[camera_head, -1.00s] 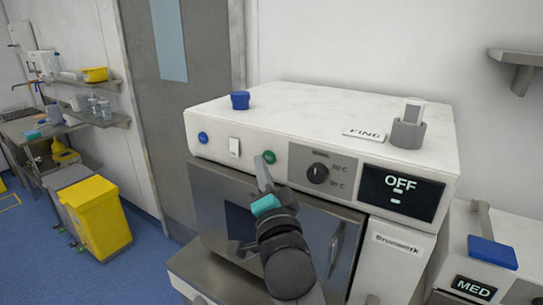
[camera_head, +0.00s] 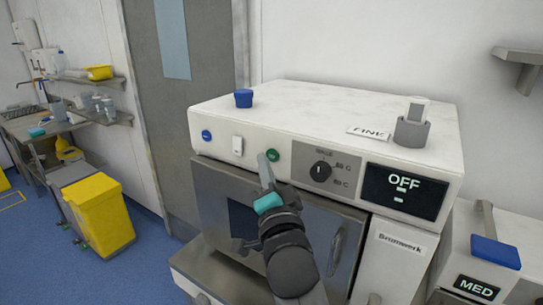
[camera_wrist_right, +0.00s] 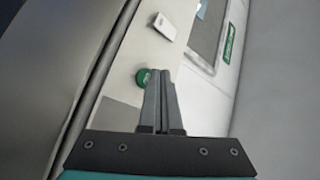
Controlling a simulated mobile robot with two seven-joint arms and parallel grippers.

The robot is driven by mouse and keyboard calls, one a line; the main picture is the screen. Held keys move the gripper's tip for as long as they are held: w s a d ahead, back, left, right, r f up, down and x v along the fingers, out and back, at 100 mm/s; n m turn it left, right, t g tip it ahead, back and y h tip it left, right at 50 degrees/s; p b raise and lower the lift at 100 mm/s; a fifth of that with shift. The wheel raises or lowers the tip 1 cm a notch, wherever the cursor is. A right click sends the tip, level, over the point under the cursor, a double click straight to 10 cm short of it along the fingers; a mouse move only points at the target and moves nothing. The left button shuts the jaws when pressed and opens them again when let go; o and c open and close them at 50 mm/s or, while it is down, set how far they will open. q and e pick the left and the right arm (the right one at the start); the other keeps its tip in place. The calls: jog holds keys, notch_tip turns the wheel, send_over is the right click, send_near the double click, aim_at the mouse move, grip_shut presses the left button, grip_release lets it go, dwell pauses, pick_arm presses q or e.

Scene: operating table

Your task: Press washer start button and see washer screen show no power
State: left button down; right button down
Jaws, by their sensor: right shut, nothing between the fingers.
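The washer (camera_head: 330,114) is a white box with a steel door below its front panel. Its green start button (camera_head: 272,155) is on the panel, between a white switch (camera_head: 238,145) and a dial (camera_head: 320,171). The washer screen (camera_head: 403,192) is dark and reads OFF. My right gripper (camera_head: 263,158) is shut and empty, its fingertips just left of the green button. In the right wrist view the fingertips (camera_wrist_right: 160,72) are beside the green button (camera_wrist_right: 143,77); I cannot tell whether they touch it. My left gripper is not in view.
A blue button (camera_head: 206,135) is at the panel's left end. A blue cap (camera_head: 243,98), a small sign (camera_head: 368,133) and a grey holder (camera_head: 411,131) are on the washer top. A device marked MED (camera_head: 476,287) stands at right. A yellow bin (camera_head: 101,212) stands at left.

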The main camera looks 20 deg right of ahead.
jog(key=shift+w+d, duration=0.15)
dwell(0.8)
jog(key=shift+w+d, duration=0.15)
jog(key=shift+d, duration=0.05)
jog(key=shift+w+d, duration=0.2)
jog(key=shift+d, duration=0.1)
dwell(0.9)
jog(key=shift+s+a+p, duration=0.3)
jog(key=shift+s+a, duration=0.2)
jog(key=shift+a, duration=0.1)
